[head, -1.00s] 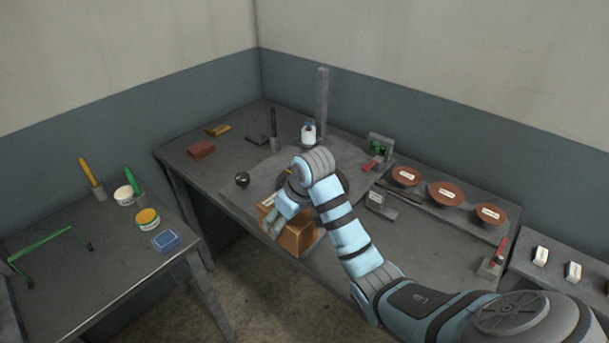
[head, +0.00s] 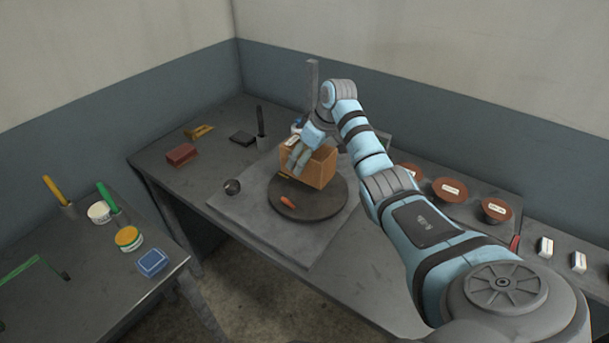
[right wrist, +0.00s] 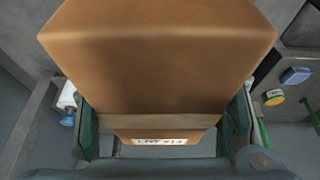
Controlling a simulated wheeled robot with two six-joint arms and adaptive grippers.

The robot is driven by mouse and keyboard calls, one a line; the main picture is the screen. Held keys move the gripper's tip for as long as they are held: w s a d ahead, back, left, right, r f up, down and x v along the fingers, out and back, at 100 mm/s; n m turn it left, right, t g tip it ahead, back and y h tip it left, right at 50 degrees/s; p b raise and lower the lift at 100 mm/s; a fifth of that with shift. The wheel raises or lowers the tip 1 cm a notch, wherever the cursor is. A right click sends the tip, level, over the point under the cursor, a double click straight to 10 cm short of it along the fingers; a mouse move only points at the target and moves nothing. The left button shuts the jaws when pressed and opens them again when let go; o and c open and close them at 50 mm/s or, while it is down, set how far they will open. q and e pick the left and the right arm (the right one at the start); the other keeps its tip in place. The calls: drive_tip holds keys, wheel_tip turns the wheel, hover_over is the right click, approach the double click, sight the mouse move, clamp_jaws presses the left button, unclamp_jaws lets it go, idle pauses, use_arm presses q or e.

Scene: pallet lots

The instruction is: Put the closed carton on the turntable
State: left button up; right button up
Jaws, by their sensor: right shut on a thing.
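The brown carton (head: 318,168) hangs in my right gripper (head: 299,158), over the back part of the dark round turntable (head: 315,208). I cannot tell whether its underside touches the disc. In the right wrist view the carton (right wrist: 160,65) fills the middle, with a white label (right wrist: 160,141) near the palm. The fingers of my right gripper (right wrist: 162,125) are shut on it, one on each side. A small orange-red object (head: 288,202) lies on the front left of the turntable, apart from the carton. My left gripper is not in view.
A grey post (head: 312,85) and a partly hidden white bottle stand behind the carton. A small dark cup (head: 232,187) is left of the turntable. Labelled brown bowls (head: 449,190) are at the right. The front of the grey base plate (head: 300,245) is clear.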

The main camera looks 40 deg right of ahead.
sight(317, 151)
wheel_tip(317, 151, down, 5)
drive_tip(key=shift+a+f+b, duration=0.1)
drive_tip(key=shift+f+b, duration=0.1)
drive_tip(key=shift+b, duration=0.1)
drive_tip(key=o, duration=1.5)
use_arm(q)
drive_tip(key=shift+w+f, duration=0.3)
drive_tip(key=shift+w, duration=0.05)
use_arm(e)
drive_tip(key=p+v, duration=0.1)
drive_tip(key=v, duration=1.1)
drive_tip(key=shift+r+p, duration=0.1)
drive_tip(key=shift+p, duration=0.3)
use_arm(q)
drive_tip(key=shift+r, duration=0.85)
use_arm(e)
drive_tip(key=shift+w, duration=0.1)
